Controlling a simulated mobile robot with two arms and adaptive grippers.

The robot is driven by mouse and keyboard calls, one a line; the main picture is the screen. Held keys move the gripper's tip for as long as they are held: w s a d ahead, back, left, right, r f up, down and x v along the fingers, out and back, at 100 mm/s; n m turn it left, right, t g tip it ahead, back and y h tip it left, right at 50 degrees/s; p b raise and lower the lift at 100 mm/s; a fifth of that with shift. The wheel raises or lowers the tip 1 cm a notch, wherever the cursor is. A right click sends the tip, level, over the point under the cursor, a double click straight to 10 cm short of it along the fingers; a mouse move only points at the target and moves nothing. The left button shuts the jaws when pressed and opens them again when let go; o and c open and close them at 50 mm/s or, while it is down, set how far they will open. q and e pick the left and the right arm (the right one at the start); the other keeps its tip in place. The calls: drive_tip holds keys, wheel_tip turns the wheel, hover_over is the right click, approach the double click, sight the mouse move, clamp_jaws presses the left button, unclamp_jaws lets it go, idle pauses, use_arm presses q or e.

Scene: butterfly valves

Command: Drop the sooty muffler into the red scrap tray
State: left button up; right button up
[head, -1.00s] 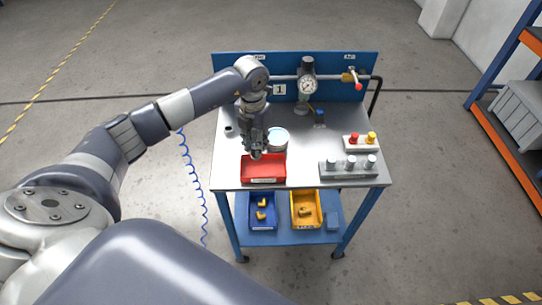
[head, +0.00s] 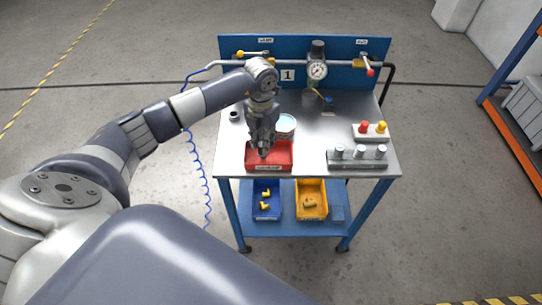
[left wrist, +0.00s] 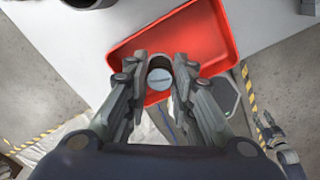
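The red scrap tray (head: 284,160) sits at the front left of the steel bench top, and its red floor and rim fill the upper middle of the left wrist view (left wrist: 200,35). My left gripper (head: 264,151) points down over the tray. In the left wrist view, its two fingers (left wrist: 160,82) close on either side of a short dark cylinder with a pale grey round end, the sooty muffler (left wrist: 160,76). The muffler is held upright over the tray, near one rim. In the head view the fingers hide it.
A round pale-topped container (head: 286,123) stands just behind the tray. The gauge (head: 317,70) is on the rear pipe. Blue (head: 266,210) and yellow (head: 311,213) bins sit below.

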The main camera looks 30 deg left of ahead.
use_arm(q)
drive_tip(key=o, duration=0.4)
drive_tip(key=shift+o, duration=0.3)
wheel_tip(320, 180, up, 12)
use_arm(e)
drive_tip(key=shift+s, duration=0.45)
